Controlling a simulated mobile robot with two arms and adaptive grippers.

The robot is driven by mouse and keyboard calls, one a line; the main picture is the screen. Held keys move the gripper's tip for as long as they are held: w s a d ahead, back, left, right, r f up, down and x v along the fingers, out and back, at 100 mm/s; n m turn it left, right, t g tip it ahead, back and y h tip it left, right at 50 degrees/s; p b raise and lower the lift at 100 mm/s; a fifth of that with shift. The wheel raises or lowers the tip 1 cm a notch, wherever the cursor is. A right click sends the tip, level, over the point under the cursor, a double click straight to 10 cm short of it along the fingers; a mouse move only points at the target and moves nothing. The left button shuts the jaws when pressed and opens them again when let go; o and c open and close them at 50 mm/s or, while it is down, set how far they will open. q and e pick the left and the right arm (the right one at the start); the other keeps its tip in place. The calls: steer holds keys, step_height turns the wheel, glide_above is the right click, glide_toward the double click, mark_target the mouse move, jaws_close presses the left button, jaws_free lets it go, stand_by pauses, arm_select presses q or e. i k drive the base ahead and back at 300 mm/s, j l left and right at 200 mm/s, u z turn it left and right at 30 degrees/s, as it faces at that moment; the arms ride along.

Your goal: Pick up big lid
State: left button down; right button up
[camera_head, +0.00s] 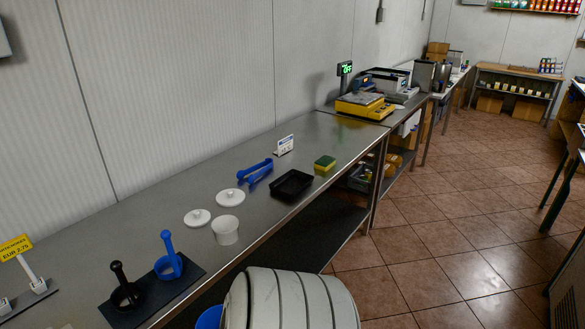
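Two round white lids with small knobs lie flat on the steel counter (330,140). The one farther back and to the right (230,198) looks slightly larger, though it is close to call. The other lid (197,218) lies to its left and nearer. A white tub (225,231) stands just in front of them, near the counter's front edge. Neither of my grippers shows in the head view.
Blue tongs (256,171), a black tray (292,184) and a sponge (324,163) lie right of the lids. A black mat (188,283) with two handled tools is nearer. Tiled floor (430,240) is open at right.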

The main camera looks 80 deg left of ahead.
mark_target(232, 196)
steer(key=k+j+u, duration=0.1)
steer(key=u, duration=2.95)
steer(key=z, duration=3.3)
steer(key=j+u, duration=0.15)
steer(key=u, duration=2.7)
steer(key=i+l+u, duration=0.1)
steer(key=u, duration=0.35)
steer(key=i+l+u, duration=0.1)
steer(key=l+u, duration=0.15)
steer(key=u, duration=0.15)
steer(key=l+u, duration=0.2)
steer(key=u, duration=0.25)
steer(key=i+l+u, duration=0.1)
steer(key=l+u, duration=0.15)
steer(key=u, duration=0.15)
steer(key=l+u, duration=0.2)
steer(key=u, duration=0.25)
